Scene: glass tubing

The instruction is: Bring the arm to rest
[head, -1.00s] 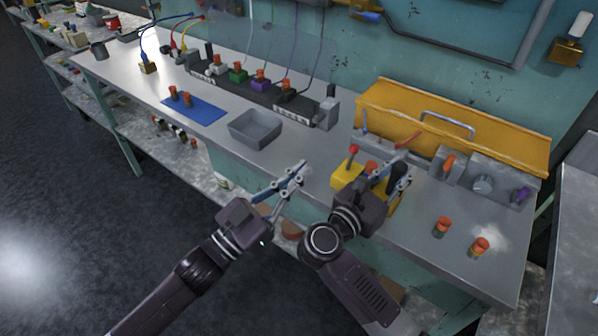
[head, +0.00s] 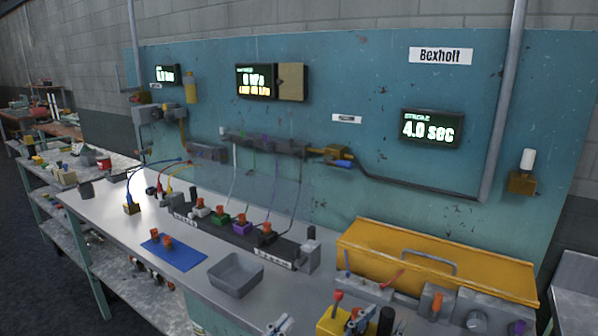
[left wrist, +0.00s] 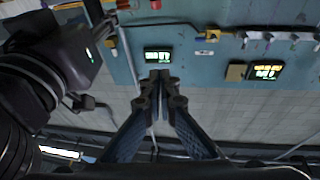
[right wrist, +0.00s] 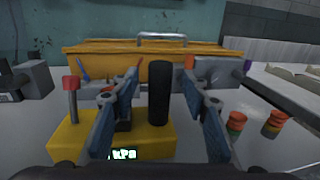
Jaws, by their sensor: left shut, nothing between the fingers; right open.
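My left gripper (head: 278,325) shows only its tip at the bottom edge of the head view, in front of the grey tray. In the left wrist view its fingers (left wrist: 160,80) are together with nothing between them, against the wall behind. My right gripper (head: 358,320) is partly in the head view at the bottom, by the yellow box. In the right wrist view its fingers (right wrist: 160,85) are apart. The black upright handle (right wrist: 159,92) of the yellow box (right wrist: 150,143) appears between them; I cannot tell how close. Most of both arms is out of the head view.
A grey tray (head: 236,275) and a blue mat (head: 175,253) with orange-topped pieces lie on the bench. A yellow cover (head: 440,258) stands at the back right. Two orange-topped pieces (right wrist: 236,123) stand right of my right gripper. A display reads 4.0 sec (head: 431,128).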

